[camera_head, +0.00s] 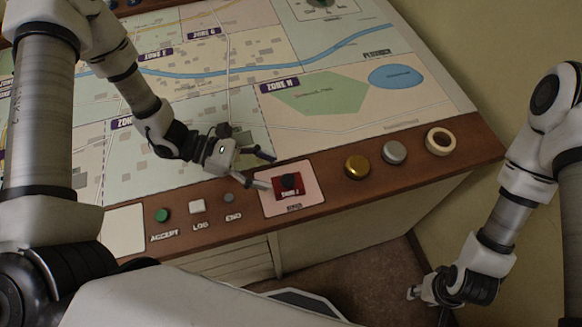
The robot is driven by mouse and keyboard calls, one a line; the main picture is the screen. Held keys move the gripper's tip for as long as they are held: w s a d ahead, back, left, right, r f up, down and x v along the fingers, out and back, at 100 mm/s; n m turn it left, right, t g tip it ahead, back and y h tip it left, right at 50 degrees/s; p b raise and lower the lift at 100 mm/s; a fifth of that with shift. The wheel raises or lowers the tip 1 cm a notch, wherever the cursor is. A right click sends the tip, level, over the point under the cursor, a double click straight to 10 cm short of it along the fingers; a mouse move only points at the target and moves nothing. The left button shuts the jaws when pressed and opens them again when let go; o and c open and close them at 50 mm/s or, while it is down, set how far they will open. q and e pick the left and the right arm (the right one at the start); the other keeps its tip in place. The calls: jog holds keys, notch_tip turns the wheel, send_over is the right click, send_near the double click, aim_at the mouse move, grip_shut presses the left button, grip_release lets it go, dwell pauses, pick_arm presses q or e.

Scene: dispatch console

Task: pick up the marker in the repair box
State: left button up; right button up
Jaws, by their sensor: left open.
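The marker is a red block with a black round knob (289,181) and small white lettering on its front. It sits in a pale pink box area (309,203) on the console's wooden front edge; the small label below it is hard to read. My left gripper (265,169) is just left of the marker, above the console. Its two fingers are spread and point right towards the knob, with nothing between them. The lower finger's tip looks close to the marker's left side; I cannot tell if they touch. My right gripper (413,293) hangs low at the right, beyond the console's front edge, too small to judge.
Gold (357,167) and silver (394,152) round pieces and a tape roll (440,142) stand to the right on the wooden edge. Accept (162,215), Log (197,206) and End (229,198) buttons are to the left. A zone map (330,95) covers the sloping top.

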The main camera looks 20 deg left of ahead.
aim_at(285, 180)
pick_arm(q)
jog(key=shift+s+d+r+p, duration=0.1)
jog(key=shift+s+d+p, duration=0.05)
jog(key=shift+s+d, duration=0.35)
jog(key=shift+s+d+p, duration=0.15)
jog(key=shift+s+d, duration=0.1)
jog(key=shift+d, duration=0.35)
jog(key=w+d+f, duration=0.1)
jog(key=d+f+p, duration=0.1)
jog(key=d, duration=0.1)
jog(key=shift+w, duration=0.4)
jog(key=shift+w+d+f, duration=0.1)
jog(key=shift+d+f, duration=0.05)
jog(key=shift+d, duration=0.05)
jog(key=shift+s, duration=0.25)
jog(key=c, duration=0.5)
grip_shut()
pick_arm(e)
jog(key=shift+s+r, duration=0.35)
jog(key=shift+r, duration=0.2)
jog(key=shift+s+r, duration=0.3)
jog(key=shift+r, duration=0.2)
